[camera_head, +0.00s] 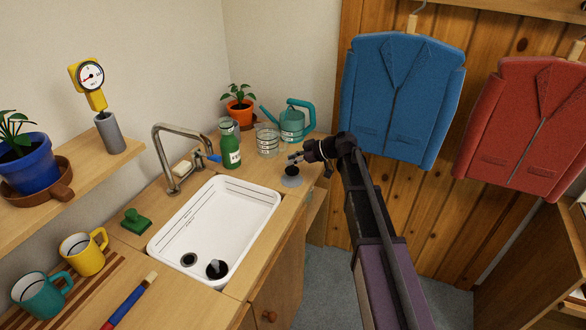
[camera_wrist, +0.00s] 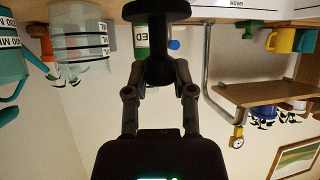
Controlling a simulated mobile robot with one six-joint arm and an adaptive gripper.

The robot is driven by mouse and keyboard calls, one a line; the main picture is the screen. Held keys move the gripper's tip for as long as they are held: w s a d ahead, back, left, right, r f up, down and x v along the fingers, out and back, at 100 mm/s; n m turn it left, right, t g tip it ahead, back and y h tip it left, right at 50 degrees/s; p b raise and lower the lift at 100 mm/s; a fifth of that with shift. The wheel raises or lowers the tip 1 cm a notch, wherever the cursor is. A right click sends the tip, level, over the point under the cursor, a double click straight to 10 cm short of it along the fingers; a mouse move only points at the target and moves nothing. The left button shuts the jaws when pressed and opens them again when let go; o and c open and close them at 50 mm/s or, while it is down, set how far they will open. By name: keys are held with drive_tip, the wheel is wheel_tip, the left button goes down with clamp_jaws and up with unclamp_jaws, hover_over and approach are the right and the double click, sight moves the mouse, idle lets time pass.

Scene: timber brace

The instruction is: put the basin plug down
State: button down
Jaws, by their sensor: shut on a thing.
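My gripper (camera_head: 299,158) is shut on the black basin plug (camera_head: 292,171), above the counter right of the sink. In the wrist view, which is upside down, the plug (camera_wrist: 157,14) shows a wide flange and narrower neck between the fingertips (camera_wrist: 158,78). A small grey round dish (camera_head: 292,182) lies on the counter directly below the plug. I cannot tell whether they touch. The white basin (camera_head: 244,205) holds a dark round drain (camera_head: 188,259) and a black round piece with a light stem (camera_head: 215,269).
Close by stand a clear marked jar (camera_head: 267,141), a green bottle (camera_head: 230,147), a teal watering can (camera_head: 292,122) and a potted plant (camera_head: 239,107). Blue and red jackets (camera_head: 402,95) hang behind my arm.

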sight(293, 169)
idle(0.4)
drive_tip(key=shift+f+b, duration=1.75)
drive_tip(key=shift+f, duration=0.2)
drive_tip(key=shift+c, duration=2.3)
unclamp_jaws()
drive_tip(key=shift+r, duration=0.1)
drive_tip(key=shift+r, duration=0.15)
drive_tip(key=shift+d+r, duration=0.15)
drive_tip(key=shift+d, duration=0.05)
drive_tip(key=p+v, duration=0.5)
drive_tip(key=v, duration=0.6)
drive_tip(key=shift+d+p, duration=0.2)
drive_tip(key=shift+p, duration=0.15)
drive_tip(key=shift+s, duration=0.15)
